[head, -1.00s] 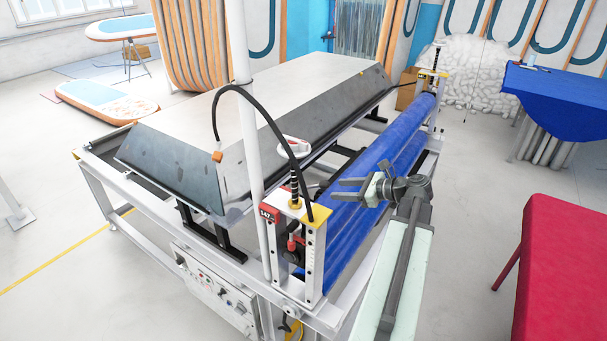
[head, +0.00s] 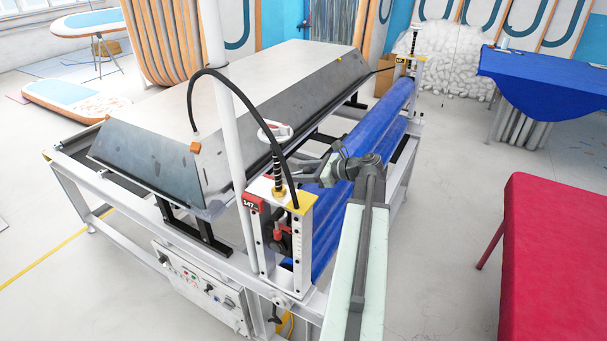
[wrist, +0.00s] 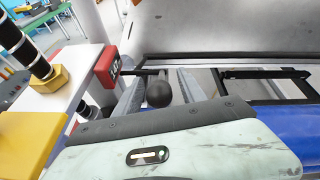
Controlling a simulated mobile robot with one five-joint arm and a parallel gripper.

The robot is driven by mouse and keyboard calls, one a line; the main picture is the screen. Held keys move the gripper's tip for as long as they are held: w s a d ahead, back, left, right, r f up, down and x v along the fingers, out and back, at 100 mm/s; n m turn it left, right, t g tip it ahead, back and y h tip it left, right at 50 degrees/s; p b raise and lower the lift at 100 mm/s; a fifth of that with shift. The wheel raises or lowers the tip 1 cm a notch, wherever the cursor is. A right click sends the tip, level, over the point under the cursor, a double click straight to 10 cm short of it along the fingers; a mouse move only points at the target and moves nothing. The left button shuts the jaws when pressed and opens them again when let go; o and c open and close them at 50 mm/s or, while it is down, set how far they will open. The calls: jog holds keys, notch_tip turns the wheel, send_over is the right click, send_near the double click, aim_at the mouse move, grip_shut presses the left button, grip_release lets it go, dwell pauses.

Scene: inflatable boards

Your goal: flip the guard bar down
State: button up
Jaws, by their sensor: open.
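My gripper (head: 308,172) is open, above the near end of the blue rollers and beside the yellow-topped end post. In the wrist view, its grey fingers (wrist: 160,86) stand apart on either side of a black ball knob (wrist: 159,94). The knob is on a thin dark rod reaching out from the red box. I cannot tell whether the fingers touch it. A black bar (wrist: 265,73) runs to the right beyond the fingers; I cannot tell whether it is the guard bar or joins the knob.
The end post (head: 299,205) carries a red box (head: 252,203) and a striped spindle. A white pole (head: 222,110) and a black hose stand close left. Blue rollers (head: 380,120) run back beside the grey table (head: 270,80). A red table (head: 555,255) stands right, across clear floor.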

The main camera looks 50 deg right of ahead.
grip_shut()
dwell(1.3)
